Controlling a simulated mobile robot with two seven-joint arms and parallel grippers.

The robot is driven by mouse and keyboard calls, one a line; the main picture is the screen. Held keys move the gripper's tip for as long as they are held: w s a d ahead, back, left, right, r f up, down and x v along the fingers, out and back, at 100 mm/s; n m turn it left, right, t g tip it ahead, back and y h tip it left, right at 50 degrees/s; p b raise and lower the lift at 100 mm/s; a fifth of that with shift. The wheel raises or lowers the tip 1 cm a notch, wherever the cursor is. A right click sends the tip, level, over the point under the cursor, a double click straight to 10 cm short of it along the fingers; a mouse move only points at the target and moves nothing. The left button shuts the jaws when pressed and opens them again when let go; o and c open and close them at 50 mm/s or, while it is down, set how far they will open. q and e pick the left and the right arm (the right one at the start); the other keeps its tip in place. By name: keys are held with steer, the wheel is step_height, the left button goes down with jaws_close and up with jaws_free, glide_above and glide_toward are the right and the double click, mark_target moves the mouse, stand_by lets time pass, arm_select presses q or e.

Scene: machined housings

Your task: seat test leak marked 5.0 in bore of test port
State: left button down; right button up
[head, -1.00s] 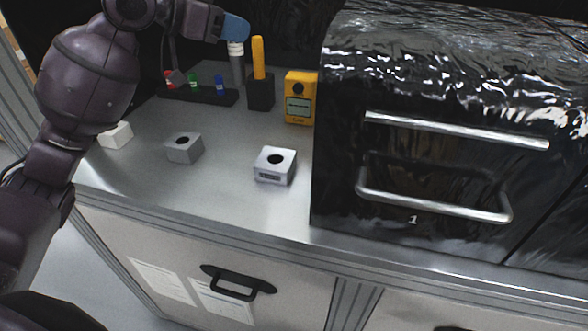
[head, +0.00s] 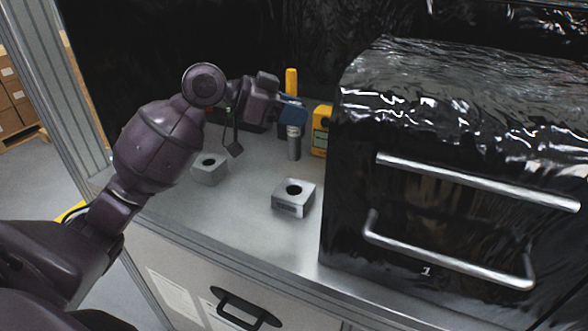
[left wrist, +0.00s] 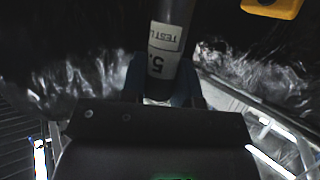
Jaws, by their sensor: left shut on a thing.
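My left gripper (head: 291,112), with blue fingers, is shut on the test leak (head: 294,148), a grey cylinder held upright. In the left wrist view the test leak (left wrist: 172,35) carries a white label reading "TEST L" and "5."; the rest of the label is hidden. A silver block with a dark round bore and a front label (head: 290,211), which looks like the test port, sits on the bench. The leak is above and behind it, apart from it, and the bore is empty. A plainer grey block with a bore (head: 209,175) sits to the left. My right gripper is out of view.
A yellow meter (head: 321,132) and an orange-handled tool (head: 291,80) stand behind the gripper. A black-wrapped cabinet with metal handles (head: 450,180) bounds the bench on the right. The steel bench top (head: 245,215) is clear between the blocks.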

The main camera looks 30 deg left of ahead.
mark_target(293, 149)
arm_select(q)
step_height(293, 149, down, 7)
steer(key=shift+r, duration=0.1)
steer(key=shift+f, duration=0.85)
step_height(293, 149, down, 3)
steer(key=shift+f, duration=0.5)
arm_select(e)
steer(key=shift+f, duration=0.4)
